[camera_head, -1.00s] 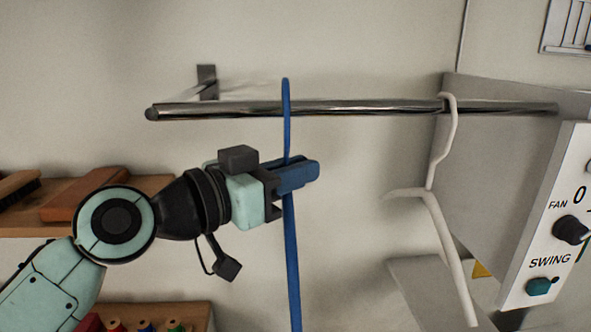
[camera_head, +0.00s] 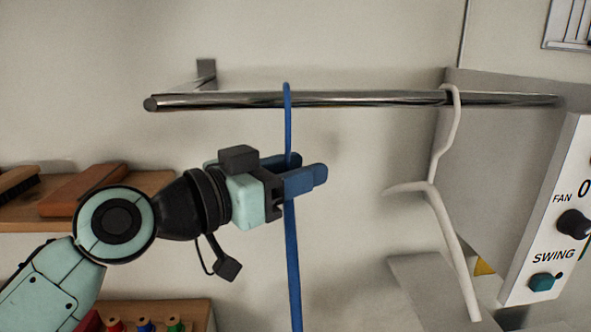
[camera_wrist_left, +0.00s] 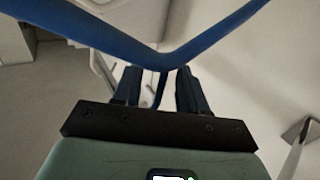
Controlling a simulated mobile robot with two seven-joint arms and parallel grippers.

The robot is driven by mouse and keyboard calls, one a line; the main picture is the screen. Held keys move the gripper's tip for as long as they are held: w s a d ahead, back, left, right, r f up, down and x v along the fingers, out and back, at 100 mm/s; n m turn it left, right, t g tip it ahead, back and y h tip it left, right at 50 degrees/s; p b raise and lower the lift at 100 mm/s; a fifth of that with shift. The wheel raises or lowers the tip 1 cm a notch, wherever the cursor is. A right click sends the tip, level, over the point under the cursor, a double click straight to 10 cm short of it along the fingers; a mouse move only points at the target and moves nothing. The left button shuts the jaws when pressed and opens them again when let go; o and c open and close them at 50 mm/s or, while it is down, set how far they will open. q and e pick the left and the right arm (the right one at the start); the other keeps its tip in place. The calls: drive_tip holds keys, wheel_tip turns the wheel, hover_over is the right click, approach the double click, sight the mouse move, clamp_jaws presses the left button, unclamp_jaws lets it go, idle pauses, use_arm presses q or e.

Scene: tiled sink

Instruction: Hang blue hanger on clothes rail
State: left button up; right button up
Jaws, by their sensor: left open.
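The blue hanger (camera_head: 292,255) hangs at the clothes rail (camera_head: 215,100), its hook crossing in front of the metal bar and its top just above it. In the left wrist view the hanger's blue arms (camera_wrist_left: 215,38) spread in a wide V. My left gripper (camera_head: 298,170) is open just below the rail, its two blue fingers apart around the hanger's neck. The wrist view shows the neck between the fingers (camera_wrist_left: 160,90), with a gap. Whether the fingers touch it is unclear. The back of the hook is hidden. My right gripper is out of view.
A white hanger (camera_head: 440,205) hangs on the rail to the right. Beside it is a grey box with a white control panel (camera_head: 550,225). Wooden shelves with brushes (camera_head: 85,188) and thread spools (camera_head: 145,325) are at the left. Wall space left of the rail is clear.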

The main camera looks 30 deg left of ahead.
use_arm(q)
drive_tip(key=b+v, duration=0.2)
drive_tip(key=v, duration=1.1)
drive_tip(key=shift+s, duration=0.2)
